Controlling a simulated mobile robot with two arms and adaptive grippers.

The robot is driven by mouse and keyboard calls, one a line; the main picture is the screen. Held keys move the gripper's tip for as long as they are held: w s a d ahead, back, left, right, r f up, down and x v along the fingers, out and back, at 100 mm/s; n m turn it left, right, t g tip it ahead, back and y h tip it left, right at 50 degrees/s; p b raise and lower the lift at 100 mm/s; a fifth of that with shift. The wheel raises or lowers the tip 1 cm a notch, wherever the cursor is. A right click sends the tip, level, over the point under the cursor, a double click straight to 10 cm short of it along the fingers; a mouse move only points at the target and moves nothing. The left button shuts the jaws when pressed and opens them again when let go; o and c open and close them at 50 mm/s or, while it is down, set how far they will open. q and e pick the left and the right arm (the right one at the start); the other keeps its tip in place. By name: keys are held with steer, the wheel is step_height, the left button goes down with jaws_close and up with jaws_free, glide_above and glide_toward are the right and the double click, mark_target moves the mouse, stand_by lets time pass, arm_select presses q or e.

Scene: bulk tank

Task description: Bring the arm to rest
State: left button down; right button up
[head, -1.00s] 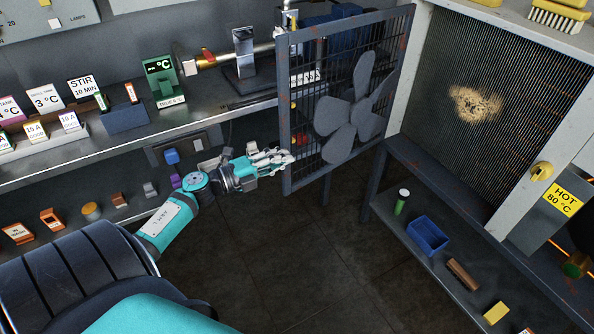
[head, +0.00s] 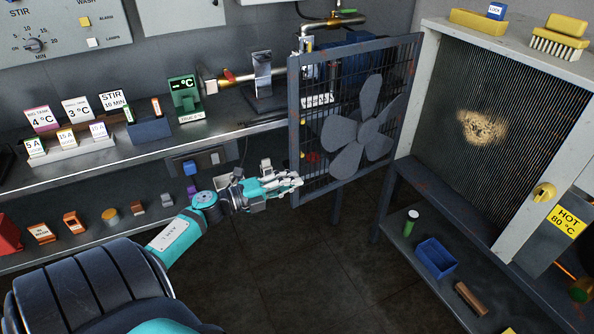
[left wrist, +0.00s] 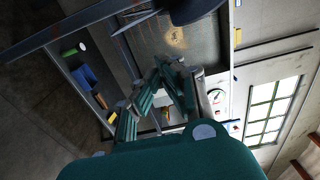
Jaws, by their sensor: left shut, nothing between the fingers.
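My left arm comes in from the lower left of the head view. Its teal and grey gripper (head: 284,186) is shut and empty. The fingertips are beside the lower left edge of the open fan door (head: 293,150); I cannot tell whether they touch it. In the left wrist view the gripper (left wrist: 160,85) shows in front of the condenser, with the fan door's frame (left wrist: 62,30) crossing the upper left. My right gripper is not in view.
The dusty condenser grille (head: 478,130) stands at the right. Below it a shelf holds a green cylinder (head: 410,224) and a blue bin (head: 436,258). A bench (head: 60,176) with label cards and small parts runs along the left. The dark floor (head: 300,270) between is clear.

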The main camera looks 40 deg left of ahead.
arm_select(q)
steer(key=s+a, duration=0.5)
steer(key=s, duration=0.1)
steer(key=shift+f, duration=0.3)
steer(key=shift+a, duration=0.1)
